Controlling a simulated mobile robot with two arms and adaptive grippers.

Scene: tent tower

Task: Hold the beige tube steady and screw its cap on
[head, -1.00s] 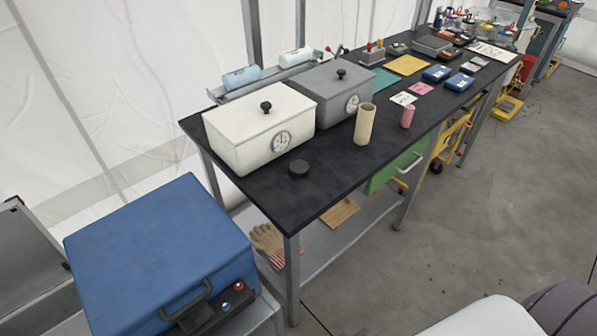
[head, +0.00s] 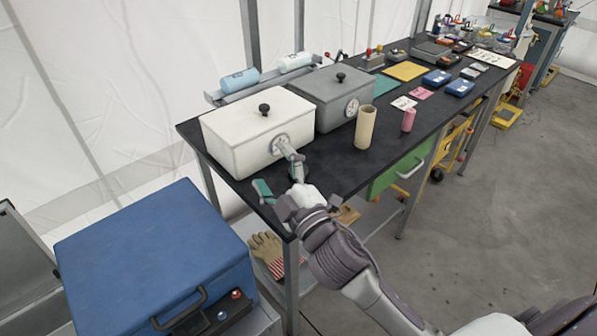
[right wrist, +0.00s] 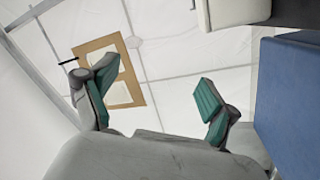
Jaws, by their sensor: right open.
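The beige tube (head: 366,127) stands upright on the black table, its hollow top open. Its likely cap, a flat dark disc near the front edge in the earlier head view, is now mostly or wholly hidden behind my right gripper. My right gripper (head: 274,168) is open over the table's near corner, in front of the white box and left of the tube. In the right wrist view its green-padded fingers (right wrist: 155,95) are spread with nothing between them. My left gripper is not in view.
The white lidded box (head: 245,152) and grey lidded box (head: 318,98) stand behind the gripper. A pink cylinder (head: 408,120) stands right of the tube. A blue case (head: 140,255) sits front left. Bare black table (head: 340,170) lies between gripper and tube.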

